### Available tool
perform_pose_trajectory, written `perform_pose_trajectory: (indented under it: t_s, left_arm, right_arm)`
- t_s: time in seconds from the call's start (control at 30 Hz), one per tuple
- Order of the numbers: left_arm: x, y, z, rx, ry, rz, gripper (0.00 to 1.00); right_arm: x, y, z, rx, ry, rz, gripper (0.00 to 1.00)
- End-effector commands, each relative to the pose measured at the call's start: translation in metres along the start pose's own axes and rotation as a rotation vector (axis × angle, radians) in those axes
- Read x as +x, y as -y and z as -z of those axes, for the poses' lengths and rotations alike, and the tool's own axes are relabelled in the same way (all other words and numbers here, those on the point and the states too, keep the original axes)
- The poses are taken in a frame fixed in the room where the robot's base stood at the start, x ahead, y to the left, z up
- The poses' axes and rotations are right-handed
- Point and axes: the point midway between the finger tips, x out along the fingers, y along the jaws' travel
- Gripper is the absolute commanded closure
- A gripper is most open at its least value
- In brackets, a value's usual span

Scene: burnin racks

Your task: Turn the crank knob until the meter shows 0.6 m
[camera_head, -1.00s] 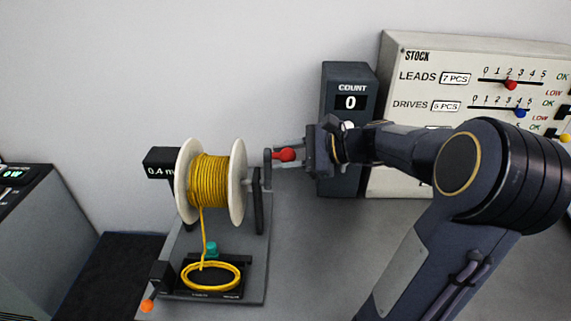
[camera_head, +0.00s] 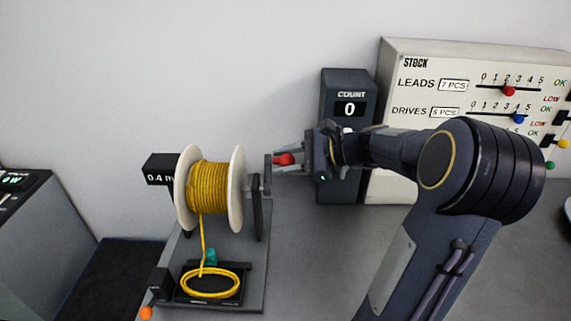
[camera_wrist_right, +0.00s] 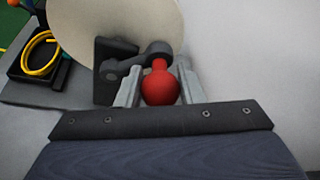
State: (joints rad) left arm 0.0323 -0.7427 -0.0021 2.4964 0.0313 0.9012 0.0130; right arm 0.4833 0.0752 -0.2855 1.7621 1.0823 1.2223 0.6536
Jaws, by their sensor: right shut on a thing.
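The red crank knob (camera_head: 284,159) sits at the end of a dark crank arm (camera_head: 267,174) on the right side of the cable spool (camera_head: 208,188). My right gripper (camera_head: 288,160) is shut on the knob; in the right wrist view the knob (camera_wrist_right: 160,86) lies between the two grey fingers. The meter (camera_head: 160,169) behind the spool reads "0.4 m", its right edge partly hidden by the spool flange. Yellow cable runs from the spool down to a coil (camera_head: 210,282) in a black tray. My left gripper is not in view.
A dark counter box (camera_head: 348,95) showing 0 stands behind my right gripper. A stock board (camera_head: 470,65) with sliders is at the right. An orange-tipped lever (camera_head: 146,312) is at the front left of the spool stand. Bare grey table lies right of the stand.

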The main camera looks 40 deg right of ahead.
Motion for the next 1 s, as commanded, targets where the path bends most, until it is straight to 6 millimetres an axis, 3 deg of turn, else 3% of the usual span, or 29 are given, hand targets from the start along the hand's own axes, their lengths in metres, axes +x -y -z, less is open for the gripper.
perform_pose_trajectory:
  t_s: [0.03,0.07,0.27,0.33,0.53,1.0]
  left_arm:
    - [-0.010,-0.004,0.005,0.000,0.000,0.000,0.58]
    - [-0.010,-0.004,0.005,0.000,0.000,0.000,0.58]
    - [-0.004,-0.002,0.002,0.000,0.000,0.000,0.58]
    - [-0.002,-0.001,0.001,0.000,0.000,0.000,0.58]
    - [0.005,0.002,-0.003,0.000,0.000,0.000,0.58]
    - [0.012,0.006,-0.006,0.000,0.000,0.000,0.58]
  right_arm:
    - [-0.004,0.011,-0.016,-0.011,0.011,0.014,0.88]
    - [-0.004,0.011,-0.016,-0.011,0.011,0.014,0.88]
    - [0.000,0.012,-0.006,-0.011,0.011,0.013,0.89]
    - [0.002,0.012,-0.001,-0.011,0.009,0.013,1.00]
    - [0.007,0.011,0.012,-0.007,0.008,0.010,1.00]
    - [0.009,0.004,0.019,-0.004,0.006,0.009,1.00]
